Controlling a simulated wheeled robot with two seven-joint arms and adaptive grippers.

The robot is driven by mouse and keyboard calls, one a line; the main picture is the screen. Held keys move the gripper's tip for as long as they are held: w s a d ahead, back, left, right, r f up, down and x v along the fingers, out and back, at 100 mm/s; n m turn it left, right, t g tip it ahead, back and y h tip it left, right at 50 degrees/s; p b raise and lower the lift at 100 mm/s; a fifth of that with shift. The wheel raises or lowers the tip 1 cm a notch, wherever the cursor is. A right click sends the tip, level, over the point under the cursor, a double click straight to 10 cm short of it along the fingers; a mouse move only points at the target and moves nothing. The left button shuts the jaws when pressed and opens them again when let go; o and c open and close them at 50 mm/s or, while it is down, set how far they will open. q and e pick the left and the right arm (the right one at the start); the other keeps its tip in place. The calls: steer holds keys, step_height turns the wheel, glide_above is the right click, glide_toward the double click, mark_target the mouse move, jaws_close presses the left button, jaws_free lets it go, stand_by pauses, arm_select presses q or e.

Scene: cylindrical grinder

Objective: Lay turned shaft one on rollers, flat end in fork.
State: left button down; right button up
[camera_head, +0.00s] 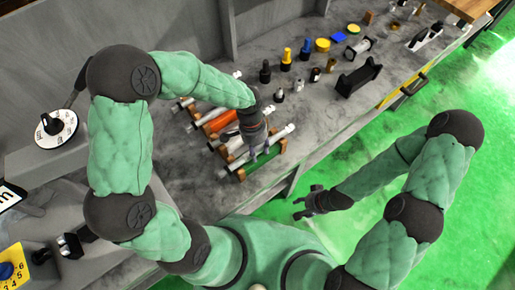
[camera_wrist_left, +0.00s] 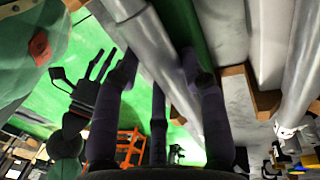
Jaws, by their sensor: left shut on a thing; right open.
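My left gripper (camera_head: 257,146) is over the shaft rack in the head view and is shut on a grey metal shaft (camera_head: 235,170). In the left wrist view the dark fingers (camera_wrist_left: 165,80) close around this shaft (camera_wrist_left: 158,50), which runs diagonally between them. I cannot tell whether it still touches its wooden supports. My right gripper (camera_head: 301,203) is open and empty, off the bench's front edge above the green floor. Rollers and a fork cannot be clearly made out.
A black bracket (camera_head: 358,78), small bottles (camera_head: 286,57) and a silver fixture (camera_head: 425,37) stand on the bench to the right.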

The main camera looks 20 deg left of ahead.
arm_select(q)
steer(key=c, duration=0.7)
jaws_free()
steer(key=shift+w+r, duration=0.1)
steer(key=shift+c, duration=0.2)
steer(key=shift+o, duration=0.5)
steer(key=shift+s, duration=0.2)
step_height(320, 180, up, 12)
steer(key=w+a, duration=0.1)
steer(key=shift+w+a, duration=0.35)
steer(key=shift+a, duration=0.05)
steer(key=shift+f, duration=0.2)
